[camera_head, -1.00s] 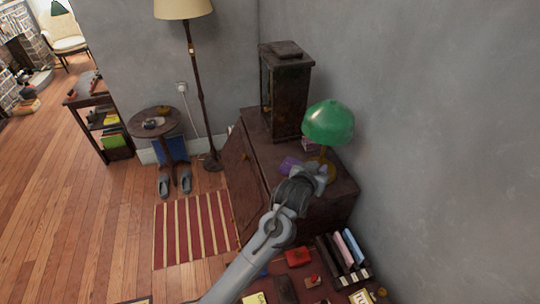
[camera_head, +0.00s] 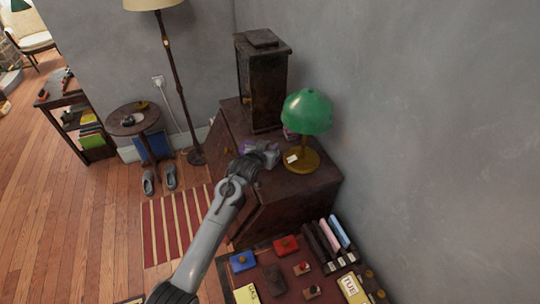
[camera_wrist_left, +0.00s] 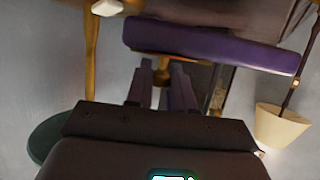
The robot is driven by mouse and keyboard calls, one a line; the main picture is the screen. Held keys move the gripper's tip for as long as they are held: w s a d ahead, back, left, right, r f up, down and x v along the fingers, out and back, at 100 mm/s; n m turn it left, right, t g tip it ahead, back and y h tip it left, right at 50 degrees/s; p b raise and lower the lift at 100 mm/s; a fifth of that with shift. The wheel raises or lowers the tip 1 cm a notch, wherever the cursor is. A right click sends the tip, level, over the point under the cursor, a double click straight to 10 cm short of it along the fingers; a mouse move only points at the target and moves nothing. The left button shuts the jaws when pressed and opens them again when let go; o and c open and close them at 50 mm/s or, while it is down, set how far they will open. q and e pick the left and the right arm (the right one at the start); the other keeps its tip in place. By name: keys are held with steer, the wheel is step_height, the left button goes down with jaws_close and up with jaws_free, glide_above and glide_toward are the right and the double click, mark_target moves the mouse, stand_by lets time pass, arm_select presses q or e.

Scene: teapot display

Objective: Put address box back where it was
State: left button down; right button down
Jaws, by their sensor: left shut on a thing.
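A purple box (camera_head: 246,146), which looks like the address box, shows beside my left gripper (camera_head: 262,152) over the dark slant-front cabinet. In the left wrist view the purple box (camera_wrist_left: 215,47) spans the upper part, with a brass knob (camera_wrist_left: 163,68) between the fingers. My left gripper (camera_wrist_left: 160,85) is shut on the box by this knob. The head view does not show clearly whether the box touches the cabinet top, and the gripper partly hides it. My right gripper is not in view.
A green-shaded lamp (camera_head: 308,112) stands right of the gripper, and a dark clock case (camera_head: 262,85) stands behind. The cabinet (camera_head: 290,203) is against the wall. A lower desk in front holds a blue box (camera_head: 243,262), a red box (camera_head: 286,246) and several books (camera_head: 335,240).

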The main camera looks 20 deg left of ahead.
arm_select(q)
steer(key=shift+f, duration=1.95)
steer(key=shift+f, duration=0.1)
steer(key=shift+f, duration=0.15)
steer(key=c, duration=1)
jaws_free()
steer(key=shift+r, duration=0.25)
